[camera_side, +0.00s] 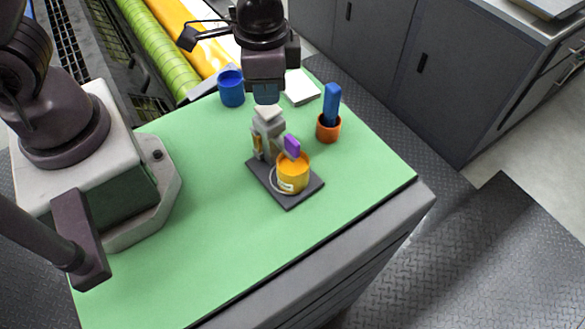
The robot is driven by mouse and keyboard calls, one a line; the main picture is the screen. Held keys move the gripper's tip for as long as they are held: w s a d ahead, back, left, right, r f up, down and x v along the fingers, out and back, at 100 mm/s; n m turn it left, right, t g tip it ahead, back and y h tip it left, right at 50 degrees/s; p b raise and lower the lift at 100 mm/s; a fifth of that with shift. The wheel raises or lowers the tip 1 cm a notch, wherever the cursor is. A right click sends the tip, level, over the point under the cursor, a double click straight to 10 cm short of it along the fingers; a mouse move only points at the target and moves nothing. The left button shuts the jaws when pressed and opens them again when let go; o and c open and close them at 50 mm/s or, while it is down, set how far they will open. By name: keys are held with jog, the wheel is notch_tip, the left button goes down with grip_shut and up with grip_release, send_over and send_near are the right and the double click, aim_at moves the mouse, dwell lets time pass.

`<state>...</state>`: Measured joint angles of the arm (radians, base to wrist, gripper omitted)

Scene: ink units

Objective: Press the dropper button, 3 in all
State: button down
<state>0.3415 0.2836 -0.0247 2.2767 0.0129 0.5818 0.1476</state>
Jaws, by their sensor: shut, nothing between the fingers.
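The dropper (270,139) is a grey upright unit on a dark base plate (288,203). Its pale button (267,113) is on top, and a purple nozzle (292,146) juts out at the right. A yellow cup (293,178) with a light mark on its side stands on the plate below the nozzle. My gripper (266,101) points down just above the button, fingers shut and empty. From this angle I cannot tell whether the fingertips touch the button. The inside of the cup is mostly hidden.
A blue cup (231,90) stands behind and left of the dropper. An orange pot (328,129) holding a blue block (331,103) stands to the right. A white pad (301,87) lies at the back. The front of the green table top (210,250) is clear.

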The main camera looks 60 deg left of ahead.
jog(key=shift+f, duration=1.4)
jog(key=shift+r, duration=1.75)
jog(key=shift+f, duration=0.15)
jog(key=shift+f, duration=1.55)
jog(key=shift+r, duration=1.7)
jog(key=shift+f, duration=0.1)
